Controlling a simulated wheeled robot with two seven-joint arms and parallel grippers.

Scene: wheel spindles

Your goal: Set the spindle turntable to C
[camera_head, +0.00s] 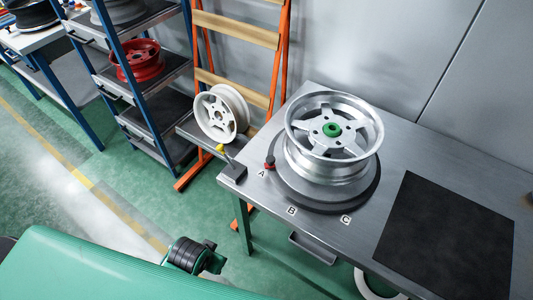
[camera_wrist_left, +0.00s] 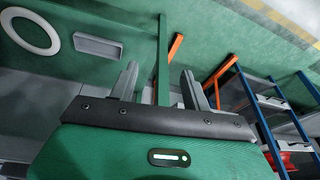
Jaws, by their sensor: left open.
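The spindle turntable (camera_head: 366,198) is a dark round disc on the grey metal table. A silver wheel (camera_head: 335,128) lies flat on it, with a green hub piece (camera_head: 332,129) at its centre. A small red pointer (camera_head: 269,164) sits at the disc's left edge, beside label A (camera_head: 262,173). Labels B (camera_head: 291,211) and C (camera_head: 345,220) are along the front edge. A lever with a yellow knob (camera_head: 220,148) stands on a dark box at the table's left corner. My left gripper (camera_wrist_left: 160,85) is open and empty in the wrist view, away from the turntable. My right gripper is not in view.
A black mat (camera_head: 447,240) covers the table's right part. A white wheel (camera_head: 221,113) stands on a shelf by the orange rack (camera_head: 283,70). A blue shelf holds a red wheel (camera_head: 137,61). A pale ring (camera_wrist_left: 31,30) lies low near the table.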

